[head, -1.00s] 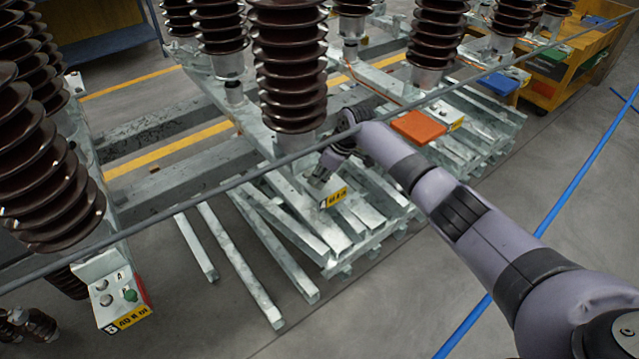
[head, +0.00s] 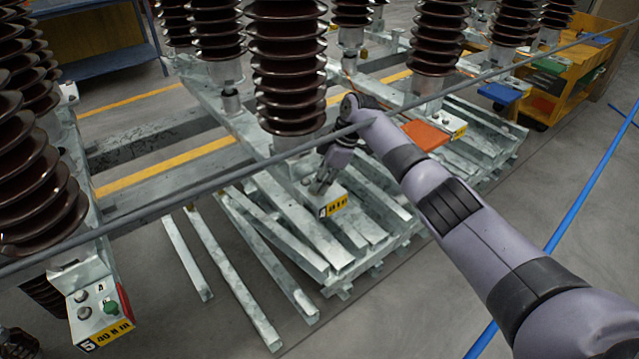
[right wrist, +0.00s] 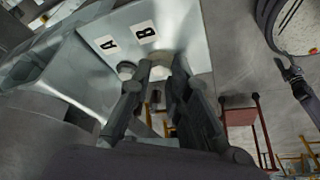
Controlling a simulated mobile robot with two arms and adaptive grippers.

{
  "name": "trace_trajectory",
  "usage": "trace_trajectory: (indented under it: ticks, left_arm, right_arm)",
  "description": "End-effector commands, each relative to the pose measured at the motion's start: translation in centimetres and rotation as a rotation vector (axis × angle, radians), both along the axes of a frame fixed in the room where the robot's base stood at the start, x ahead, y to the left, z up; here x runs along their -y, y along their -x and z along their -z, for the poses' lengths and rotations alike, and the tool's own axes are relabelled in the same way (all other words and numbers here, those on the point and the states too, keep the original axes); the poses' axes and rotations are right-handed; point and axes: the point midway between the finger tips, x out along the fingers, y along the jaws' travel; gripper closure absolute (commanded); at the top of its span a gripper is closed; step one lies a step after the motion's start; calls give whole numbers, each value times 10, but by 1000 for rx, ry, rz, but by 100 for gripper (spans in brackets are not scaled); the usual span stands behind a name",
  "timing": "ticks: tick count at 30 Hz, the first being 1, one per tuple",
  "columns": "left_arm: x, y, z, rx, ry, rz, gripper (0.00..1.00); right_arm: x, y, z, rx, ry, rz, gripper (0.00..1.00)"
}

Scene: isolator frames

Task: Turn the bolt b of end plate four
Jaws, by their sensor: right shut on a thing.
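The end plate (head: 325,203) with a yellow label sits at the near end of a grey beam, below centre in the head view; its number is too small to read. The right wrist view shows the same plate (right wrist: 190,30) close up, with letters A and B. Bolt b (right wrist: 160,72) is below the letter B, partly hidden between the fingers. My right gripper (head: 319,187), seen also in the right wrist view (right wrist: 160,65), is shut on this bolt. The bolt near A (right wrist: 126,70) stands free, just left of the fingers.
Another end plate (head: 98,300), marked 5, is at lower left. Brown ribbed insulators (head: 288,70) stand around my right arm. A long grey bar (head: 230,178) crosses the head view. Loose metal bars (head: 235,275) lie on the floor. Open floor is at right.

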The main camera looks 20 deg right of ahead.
Motion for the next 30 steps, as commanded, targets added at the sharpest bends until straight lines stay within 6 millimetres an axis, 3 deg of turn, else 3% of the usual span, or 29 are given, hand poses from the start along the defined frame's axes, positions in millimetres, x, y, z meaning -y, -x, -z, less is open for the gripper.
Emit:
trace_trajectory:
  ticks: [7, 8, 17, 26, 30]
  left_arm:
    - [0, 0, 0, 0, 0, 0, 63]
    - [0, 0, 0, 0, 0, 0, 63]
    - [0, 0, 0, 0, 0, 0, 63]
    - [-3, 1, 0, -1, -3, 0, 63]
    - [-2, 1, 0, -2, -2, 0, 63]
  right_arm:
    - [0, 2, 3, -8, 3, -1, 100]
    - [0, 2, 3, -8, 3, -1, 83]
    - [0, 1, 2, -4, 2, 1, 63]
    - [1, 0, 0, -2, 1, 1, 62]
    - [5, 0, -11, 3, 1, 1, 62]
